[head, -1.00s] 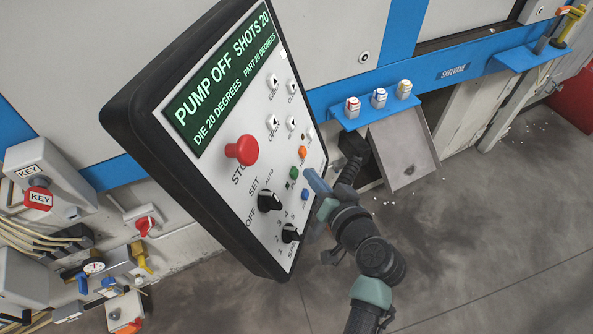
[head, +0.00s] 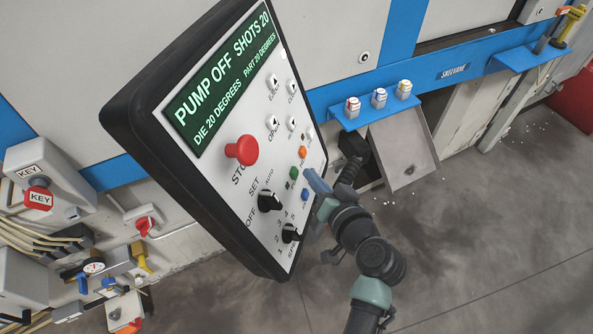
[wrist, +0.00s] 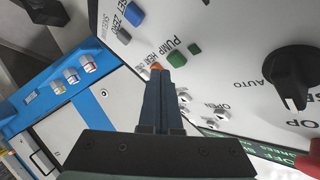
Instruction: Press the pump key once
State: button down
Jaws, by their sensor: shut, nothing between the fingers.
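The tilted control panel (head: 222,190) fills the middle of the head view; its green display (head: 225,80) reads PUMP OFF, SHOTS 20. A green key (head: 293,172) is on its lower part, and in the wrist view the green key (wrist: 173,58) lies beside the word PUMP. An orange key (head: 303,152) and a blue key (head: 305,195) are near it. My gripper (head: 312,174) is shut and empty at the panel's right edge, close to these keys. In the wrist view my fingertips (wrist: 166,72) overlap the orange key (wrist: 157,66); contact cannot be told.
A red stop button (head: 242,150) and two black rotary knobs (head: 269,201) stick out from the panel. The floor at lower right is clear.

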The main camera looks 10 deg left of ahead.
jog(key=shift+a, duration=0.1)
jog(key=shift+w+a+f, duration=0.1)
jog(key=shift+a+f, duration=0.05)
jog(key=shift+a, duration=0.2)
jog(key=shift+a+f+b, duration=0.15)
jog(key=shift+a+b, duration=0.25)
dwell(1.0)
jog(key=shift+d, duration=0.1)
jog(key=shift+d+r, duration=0.25)
jog(key=shift+d, duration=0.45)
jog(key=shift+d, duration=0.1)
jog(key=d, duration=0.1)
jog(key=d+r, duration=0.1)
jog(key=d, duration=0.1)
jog(key=s+d, duration=0.1)
jog(key=shift+d+r, duration=0.25)
jog(key=shift+r, duration=0.15)
dwell(0.5)
